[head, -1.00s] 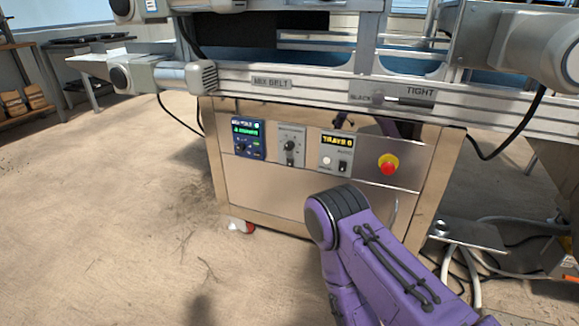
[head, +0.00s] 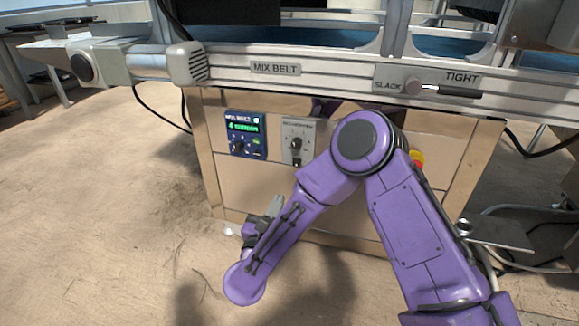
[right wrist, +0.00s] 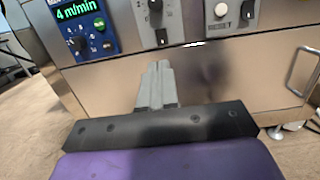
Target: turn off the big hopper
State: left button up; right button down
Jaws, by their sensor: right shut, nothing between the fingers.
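The steel control cabinet (head: 300,190) faces me under the belt frame. On it is a grey panel with a dial knob (head: 297,143) and a small black switch below; its label is too blurred to read. In the right wrist view this dial panel (right wrist: 174,19) shows its black switch (right wrist: 162,38) just beyond my fingers. No hopper label is legible. My right gripper (head: 276,204) is low in front of the cabinet, below the panels. Its grey fingers (right wrist: 158,68) are shut and empty, apart from the switch. My left gripper is out of view.
A blue mix belt display (head: 245,133) sits left of the dial panel. A panel with a white button (right wrist: 221,10) and RESET label is to its right. The emergency stop (head: 418,158) is mostly behind my right arm. The slack/tight lever (head: 440,90) is above. Open floor lies left.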

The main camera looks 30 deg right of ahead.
aim_at(297, 160)
jog(key=b+x, duration=0.4)
jog(key=x, duration=0.9)
jog(key=shift+s+d+f, duration=0.1)
jog(key=shift+f, duration=0.1)
jog(key=shift+w+d+r, duration=0.25)
jog(key=shift+w+d, duration=0.1)
jog(key=shift+d, duration=0.05)
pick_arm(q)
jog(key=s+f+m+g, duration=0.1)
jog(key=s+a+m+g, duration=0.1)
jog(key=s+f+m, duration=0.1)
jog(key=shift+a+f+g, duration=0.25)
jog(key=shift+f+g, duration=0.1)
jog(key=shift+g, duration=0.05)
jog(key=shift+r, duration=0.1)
pick_arm(e)
jog(key=shift+r, duration=0.1)
